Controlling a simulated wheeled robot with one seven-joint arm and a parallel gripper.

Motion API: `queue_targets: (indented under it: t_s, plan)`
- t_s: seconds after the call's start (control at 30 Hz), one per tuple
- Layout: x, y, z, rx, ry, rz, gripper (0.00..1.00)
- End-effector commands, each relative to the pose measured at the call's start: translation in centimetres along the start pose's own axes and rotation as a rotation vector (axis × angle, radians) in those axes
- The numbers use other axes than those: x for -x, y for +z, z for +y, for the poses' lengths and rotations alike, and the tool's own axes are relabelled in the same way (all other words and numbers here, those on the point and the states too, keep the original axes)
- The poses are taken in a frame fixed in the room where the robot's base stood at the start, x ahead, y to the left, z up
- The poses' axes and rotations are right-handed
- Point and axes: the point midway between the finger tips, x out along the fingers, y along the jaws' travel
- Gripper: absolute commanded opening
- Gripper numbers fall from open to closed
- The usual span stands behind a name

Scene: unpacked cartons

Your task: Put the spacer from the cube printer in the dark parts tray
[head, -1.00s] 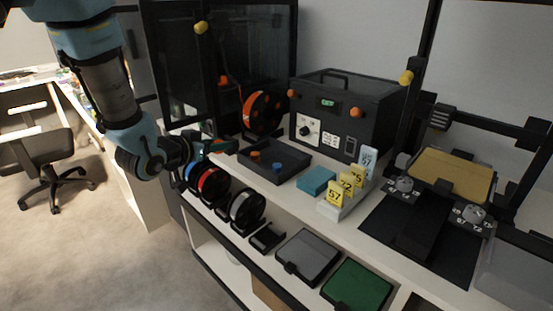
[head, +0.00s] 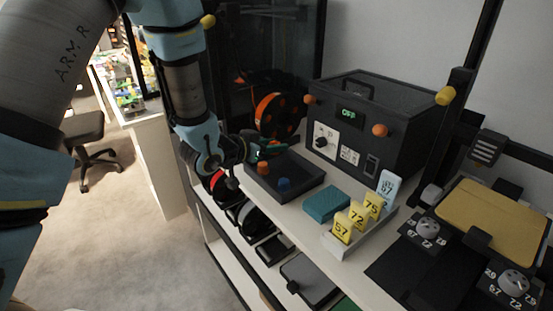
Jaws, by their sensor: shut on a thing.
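The dark parts tray (head: 302,184) lies on the white bench top in the head view. My gripper (head: 276,146) is at the tray's far left edge, in front of the orange spool. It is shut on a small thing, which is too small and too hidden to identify. I cannot tell whether it is over the tray or just behind it. The dark see-through enclosure (head: 240,62) stands behind my arm; I cannot tell if it is the cube printer.
An orange spool (head: 276,116) and a black box with an OFF display (head: 350,122) stand behind the tray. A teal block (head: 326,204) and yellow number tags (head: 357,215) in a white holder are to its right. A printer with a tan plate (head: 494,217) is farther right.

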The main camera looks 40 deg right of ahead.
Motion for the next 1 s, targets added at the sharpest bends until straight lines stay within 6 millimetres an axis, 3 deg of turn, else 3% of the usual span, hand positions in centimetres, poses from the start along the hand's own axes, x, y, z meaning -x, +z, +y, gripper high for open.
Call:
queue_targets:
  t_s: [0.47, 1.0]
  plan:
    - [-1.6, 4.3, 0.0, 0.001, 0.0, -0.002, 0.0]
    - [-1.9, 5.5, 0.1, 0.001, 0.0, -0.005, 0.0]
